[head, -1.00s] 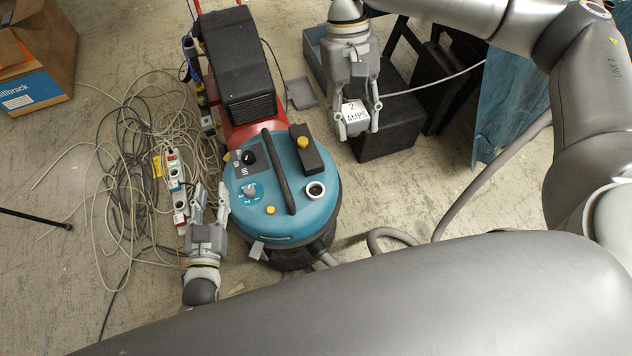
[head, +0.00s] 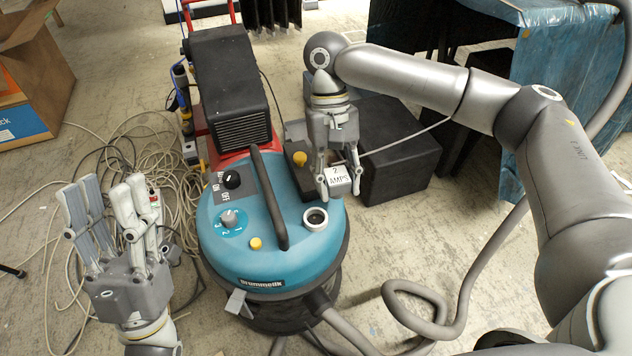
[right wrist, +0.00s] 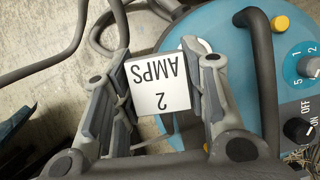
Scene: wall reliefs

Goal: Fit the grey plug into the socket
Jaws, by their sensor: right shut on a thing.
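The plug (head: 336,178) is a small pale block whose label reads "2 AMPS". My right gripper (head: 339,188) is shut on it, above the right side of the vacuum's lid. In the right wrist view the plug (right wrist: 158,84) sits between the fingers (right wrist: 163,95), label facing the camera. A pale cable runs right from the gripper. My left gripper (head: 107,205) is empty and open, fingers pointing up, at the lower left. Part of a white strip with red (head: 154,203) shows behind its right fingers; its socket openings are hidden.
The blue drum vacuum (head: 268,262) stands between the grippers, with a raised black handle (head: 267,200). A tangle of cables (head: 120,160) covers the floor at left. A dark box (head: 395,150) stands behind my right gripper. A grey hose (head: 468,295) loops at lower right.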

